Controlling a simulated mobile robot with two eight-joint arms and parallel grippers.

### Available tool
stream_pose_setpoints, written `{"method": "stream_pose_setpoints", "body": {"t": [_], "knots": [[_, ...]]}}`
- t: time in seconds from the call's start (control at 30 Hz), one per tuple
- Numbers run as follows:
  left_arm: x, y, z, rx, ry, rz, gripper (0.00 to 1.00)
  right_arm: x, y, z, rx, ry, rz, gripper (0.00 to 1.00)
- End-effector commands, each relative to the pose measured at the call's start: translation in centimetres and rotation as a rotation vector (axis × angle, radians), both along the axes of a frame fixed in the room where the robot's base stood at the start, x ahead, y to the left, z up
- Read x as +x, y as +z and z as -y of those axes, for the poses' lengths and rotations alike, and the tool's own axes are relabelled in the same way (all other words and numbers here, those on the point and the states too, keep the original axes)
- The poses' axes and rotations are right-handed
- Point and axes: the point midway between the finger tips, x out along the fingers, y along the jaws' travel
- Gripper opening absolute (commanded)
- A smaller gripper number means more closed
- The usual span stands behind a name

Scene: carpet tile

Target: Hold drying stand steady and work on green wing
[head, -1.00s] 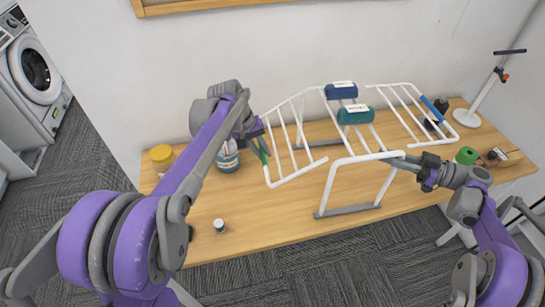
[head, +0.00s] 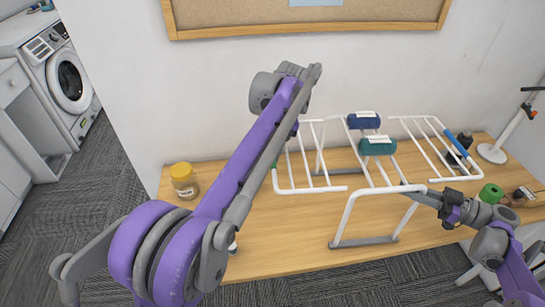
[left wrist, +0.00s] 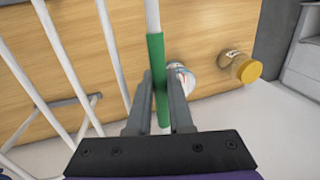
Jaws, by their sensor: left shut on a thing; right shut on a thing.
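The white drying stand (head: 352,205) stands upright on the wooden table. Its left wing (head: 318,189) is out to the side, about level with the stand's top; its outer bar has a green sleeve (left wrist: 156,55). My left gripper (left wrist: 160,92) is shut on this sleeve, one finger on each side; in the head view my own arm mostly hides it. The right wing (head: 425,148) is also spread, with a blue sleeve (head: 457,142). My right gripper (head: 408,188) is shut on the drying stand's frame near its front right corner.
A blue roll (head: 364,122) and a teal roll (head: 378,146) lie on the stand's top. A yellow-lidded jar (head: 184,180) stands at the table's left, with a bottle (left wrist: 183,80) near the sleeve. A green roll (head: 491,194) lies at the right. A corkboard (head: 250,22) hangs above.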

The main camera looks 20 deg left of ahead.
Motion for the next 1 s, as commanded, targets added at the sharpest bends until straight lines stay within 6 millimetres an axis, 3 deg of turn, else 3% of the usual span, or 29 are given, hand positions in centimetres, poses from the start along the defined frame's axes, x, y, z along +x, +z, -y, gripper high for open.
{"method": "stream_pose_setpoints", "body": {"t": [0.37, 0.4, 0.47, 0.8, 1.0], "knots": [[0.0, 0.1, -0.1, 0.006, 0.001, -0.002, 0.00, 0.0, 0.0, 0.0, -0.002, -0.001, 0.000, 0.00], [0.0, 0.1, -0.1, 0.006, 0.001, -0.002, 0.22, 0.0, 0.0, 0.0, -0.002, -0.001, 0.000, 0.00], [0.0, 0.1, -0.1, 0.006, 0.001, -0.002, 0.32, 0.0, 0.0, 0.0, -0.003, -0.001, 0.000, 0.00], [0.0, 0.3, 0.0, 0.004, 0.000, -0.001, 0.32, 0.0, 0.0, 0.0, -0.001, 0.000, 0.000, 0.00], [0.3, 2.9, 0.5, 0.004, -0.001, -0.001, 0.32, 0.0, 0.0, 0.0, -0.001, 0.000, 0.000, 0.00]]}}
